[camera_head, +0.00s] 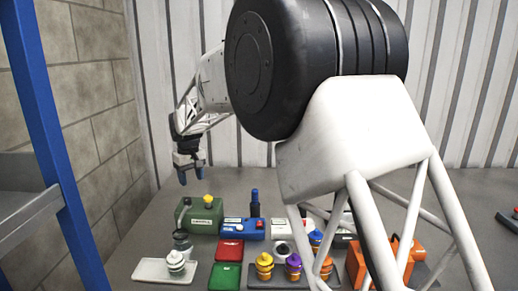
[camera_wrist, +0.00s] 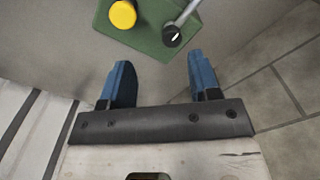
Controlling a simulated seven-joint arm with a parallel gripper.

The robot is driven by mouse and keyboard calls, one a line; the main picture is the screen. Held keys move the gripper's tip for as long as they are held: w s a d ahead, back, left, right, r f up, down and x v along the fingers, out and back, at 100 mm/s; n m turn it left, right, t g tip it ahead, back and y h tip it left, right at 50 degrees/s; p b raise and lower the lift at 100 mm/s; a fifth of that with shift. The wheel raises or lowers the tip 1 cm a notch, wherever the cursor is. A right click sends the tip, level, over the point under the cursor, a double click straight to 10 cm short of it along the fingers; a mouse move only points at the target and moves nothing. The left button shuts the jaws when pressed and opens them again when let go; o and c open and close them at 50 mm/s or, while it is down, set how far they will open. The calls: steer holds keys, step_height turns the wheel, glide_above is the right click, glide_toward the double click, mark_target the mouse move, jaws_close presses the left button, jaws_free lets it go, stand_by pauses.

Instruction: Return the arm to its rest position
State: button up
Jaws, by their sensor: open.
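My gripper (camera_head: 191,176) hangs in the air at the left of the camera_head view, above the table and near the back left corner. Its blue fingers are apart with nothing between them, as the camera_wrist view also shows (camera_wrist: 157,84). My arm's large links cover much of the middle and right of the camera_head view.
A blue post (camera_head: 58,130) rises at left.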

steer(key=s+d+r+m, duration=0.1)
steer(key=s+d+r, duration=0.2)
steer(key=s+d, duration=0.45)
steer(key=s+d+r+m+t, duration=0.1)
steer(key=s+d+r+m, duration=0.2)
steer(key=d, duration=0.7)
steer(key=s+d+r, duration=0.3)
steer(key=s+d, duration=0.4)
steer(key=d, duration=0.2)
steer(key=s+d+f+m, duration=0.1)
steer(key=s+d+f, duration=0.1)
steer(key=s+d, duration=0.4)
steer(key=s+d+f+m+t, duration=0.1)
steer(key=s+d, duration=0.4)
steer(key=s, duration=0.9)
steer(key=s+d+f+m, duration=0.3)
steer(key=s+d+f, duration=0.2)
steer(key=s, duration=0.5)
steer(key=shift+d+t, duration=0.3)
steer(key=shift+d, duration=0.55)
